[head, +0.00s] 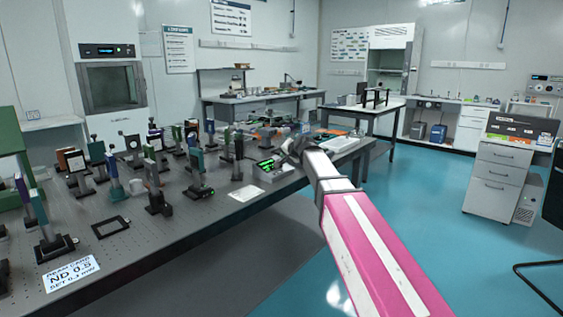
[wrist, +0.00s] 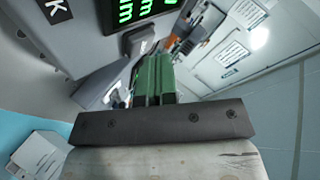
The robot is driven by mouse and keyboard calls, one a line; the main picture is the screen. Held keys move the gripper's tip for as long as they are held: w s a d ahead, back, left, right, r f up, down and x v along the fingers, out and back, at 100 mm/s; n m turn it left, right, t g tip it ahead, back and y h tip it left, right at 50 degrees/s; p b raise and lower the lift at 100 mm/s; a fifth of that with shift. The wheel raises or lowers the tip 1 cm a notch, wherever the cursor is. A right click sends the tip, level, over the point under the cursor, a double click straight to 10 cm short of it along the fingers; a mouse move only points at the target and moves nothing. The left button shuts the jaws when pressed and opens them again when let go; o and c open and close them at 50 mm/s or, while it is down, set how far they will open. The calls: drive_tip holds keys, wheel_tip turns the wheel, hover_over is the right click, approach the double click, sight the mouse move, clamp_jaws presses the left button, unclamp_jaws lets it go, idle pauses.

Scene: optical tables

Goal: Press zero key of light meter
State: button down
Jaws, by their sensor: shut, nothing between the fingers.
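The light meter (head: 270,170) is a pale box with a green-lit display, standing near the right edge of the long optical table (head: 185,235). In the wrist view its dark display (wrist: 130,12) with green digits fills the top, beside a grey housing. My gripper (wrist: 154,72) shows there as two green fingers held together, with nothing between them. The fingertips are close to the meter's face below the display; I cannot tell whether they touch it. In the head view my gripper (head: 290,148) is small and partly hidden by my arm. I cannot make out the zero key.
Several mounted optics (head: 157,190) stand close together on the table left of the meter. A white card (head: 246,193) lies in front of the meter, and a beam card label (head: 72,273) lies at the near left. Blue floor (head: 440,220) is open to the right.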

drive_tip(key=shift+a+f, duration=0.1)
drive_tip(key=shift+f, duration=0.3)
idle(0.4)
idle(0.4)
drive_tip(key=shift+s+d+r, duration=0.1)
drive_tip(key=shift+d+r, duration=0.15)
drive_tip(key=shift+r, duration=0.55)
drive_tip(key=shift+s+d+r, duration=0.15)
drive_tip(key=shift+d+r, duration=0.05)
drive_tip(key=shift+r, duration=0.6)
drive_tip(key=shift+s+d+r, duration=0.2)
drive_tip(key=shift+d+r, duration=0.05)
drive_tip(key=shift+r, duration=0.5)
drive_tip(key=shift+s+d+r, duration=0.15)
drive_tip(key=shift+d+r, duration=0.05)
drive_tip(key=shift+r, duration=0.6)
